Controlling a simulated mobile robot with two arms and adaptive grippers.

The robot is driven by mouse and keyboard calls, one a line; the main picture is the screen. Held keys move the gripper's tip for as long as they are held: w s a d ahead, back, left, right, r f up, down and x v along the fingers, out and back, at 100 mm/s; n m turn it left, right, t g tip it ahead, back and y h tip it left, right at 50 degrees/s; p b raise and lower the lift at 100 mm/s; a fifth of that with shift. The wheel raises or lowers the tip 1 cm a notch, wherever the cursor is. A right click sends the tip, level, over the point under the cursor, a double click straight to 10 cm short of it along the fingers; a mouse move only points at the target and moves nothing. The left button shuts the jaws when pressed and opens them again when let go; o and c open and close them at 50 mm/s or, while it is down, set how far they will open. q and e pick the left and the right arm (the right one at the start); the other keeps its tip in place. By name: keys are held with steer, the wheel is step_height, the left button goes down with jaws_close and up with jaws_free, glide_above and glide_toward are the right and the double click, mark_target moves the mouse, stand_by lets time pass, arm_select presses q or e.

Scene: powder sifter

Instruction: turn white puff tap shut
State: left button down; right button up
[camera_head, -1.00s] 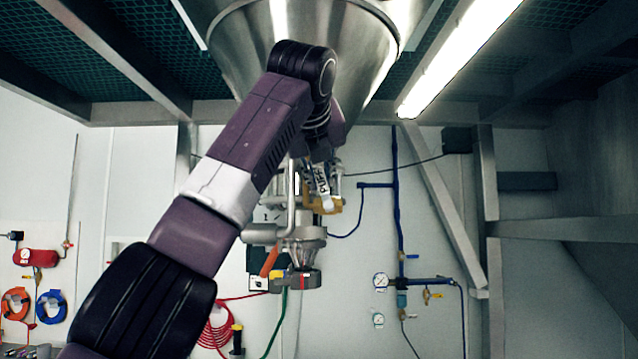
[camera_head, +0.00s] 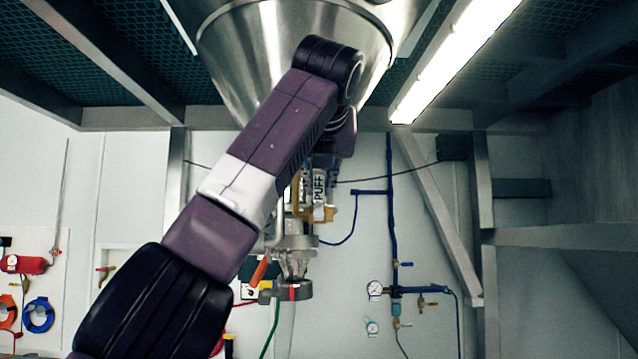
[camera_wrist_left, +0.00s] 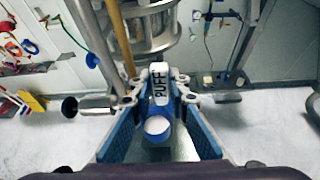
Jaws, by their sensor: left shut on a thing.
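The white puff tap (camera_head: 319,188) is a white handle lettered PUFF, on the pipework under the big steel cone. In the head view it hangs close to upright, just below my left wrist. In the left wrist view the white PUFF handle (camera_wrist_left: 159,88), with a blue part and a round white end, lies lengthwise between my fingers. My left gripper (camera_wrist_left: 158,78) is shut on it, with one blue-padded finger on each side. In the head view my own arm covers part of the gripper and pipework. My right gripper is not in view.
The steel cone (camera_head: 290,50) hangs directly above my wrist. Below the tap are a clamp outlet (camera_head: 293,291) and an orange handle (camera_head: 260,270). Blue piping with gauges (camera_head: 375,289) is on the wall to the right. Diagonal steel braces (camera_head: 437,220) stand farther right.

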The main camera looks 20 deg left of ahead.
arm_select(q)
steer(key=shift+r, duration=0.35)
steer(key=c, duration=1.8)
jaws_free()
steer(key=shift+f, duration=0.1)
steer(key=shift+c, duration=0.2)
steer(key=shift+f, duration=0.1)
steer(key=shift+w, duration=0.1)
steer(key=v, duration=1.2)
steer(key=shift+f, duration=0.15)
